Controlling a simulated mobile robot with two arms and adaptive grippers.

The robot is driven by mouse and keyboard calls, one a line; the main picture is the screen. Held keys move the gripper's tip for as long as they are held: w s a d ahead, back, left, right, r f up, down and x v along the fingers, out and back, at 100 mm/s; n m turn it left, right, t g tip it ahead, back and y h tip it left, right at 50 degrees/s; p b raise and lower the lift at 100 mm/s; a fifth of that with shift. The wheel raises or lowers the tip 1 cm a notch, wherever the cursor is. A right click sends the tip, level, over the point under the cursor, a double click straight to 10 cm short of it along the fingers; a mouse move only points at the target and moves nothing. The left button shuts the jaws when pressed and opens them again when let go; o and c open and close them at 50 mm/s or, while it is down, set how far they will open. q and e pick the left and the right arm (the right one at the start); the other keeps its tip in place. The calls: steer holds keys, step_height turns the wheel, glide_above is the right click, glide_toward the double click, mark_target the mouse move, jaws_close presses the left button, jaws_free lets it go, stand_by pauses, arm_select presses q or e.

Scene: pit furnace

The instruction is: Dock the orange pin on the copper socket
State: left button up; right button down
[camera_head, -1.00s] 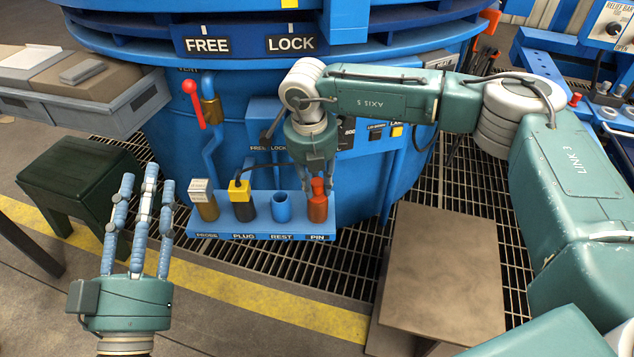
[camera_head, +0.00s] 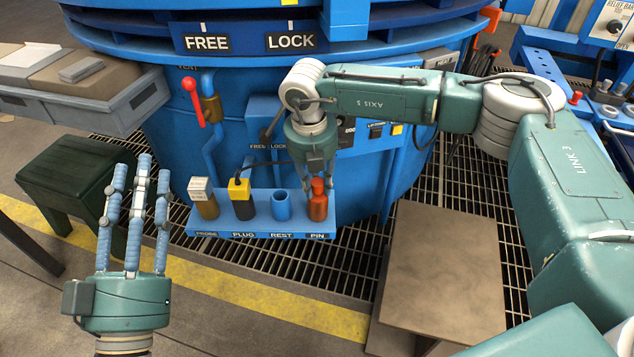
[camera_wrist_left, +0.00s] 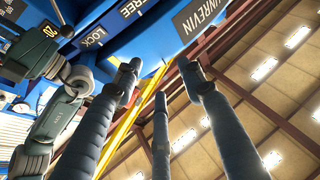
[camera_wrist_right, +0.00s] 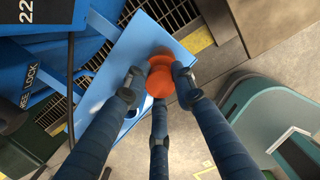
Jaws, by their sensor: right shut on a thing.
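The orange pin (camera_head: 318,186) is at the right end of the blue shelf, at the mouth of the copper socket (camera_head: 317,208) above the PIN label. My right gripper (camera_head: 316,172) reaches down from above and is shut on the pin. In the right wrist view the pin's round orange end (camera_wrist_right: 160,82) lies between the fingertips, with another orange round (camera_wrist_right: 163,53) just beyond. I cannot tell how deep the pin sits in the socket. My left gripper (camera_head: 142,172) is open and empty, its fingers pointing up, at the lower left.
The blue shelf (camera_head: 215,231) also holds a brass holder (camera_head: 206,206), a black and yellow plug (camera_head: 241,200) and an empty-looking blue REST cup (camera_head: 281,206). A red-handled valve (camera_head: 195,100) stands behind. A brown platform (camera_head: 445,270) and a green stool (camera_head: 75,180) flank the grating.

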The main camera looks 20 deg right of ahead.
steer(key=c, duration=1.7)
jaws_free()
